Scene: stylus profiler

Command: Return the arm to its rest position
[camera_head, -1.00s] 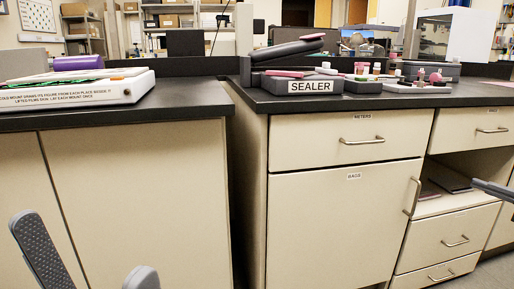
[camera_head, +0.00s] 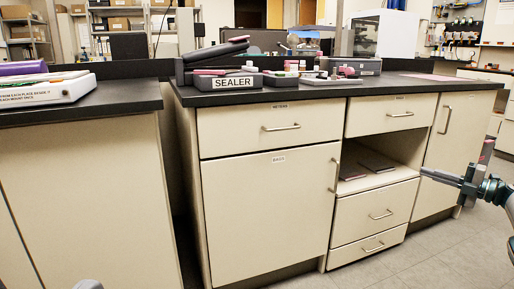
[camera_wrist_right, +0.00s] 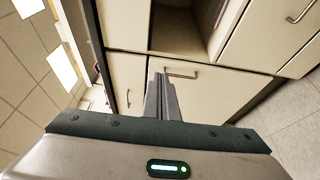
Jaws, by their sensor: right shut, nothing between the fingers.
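My right gripper (camera_head: 428,174) reaches in from the right edge in the head view, in front of the right part of the lab bench and near the open shelf. Its two fingers lie together and are empty.
The bench has a black top (camera_head: 440,83), a sealer (camera_head: 233,82), a lower cabinet door (camera_head: 270,215), drawers and an open shelf (camera_head: 375,183) holding dark flat items. A white box (camera_head: 40,92) stands on the left counter. Grey floor (camera_head: 440,255) is clear at the lower right.

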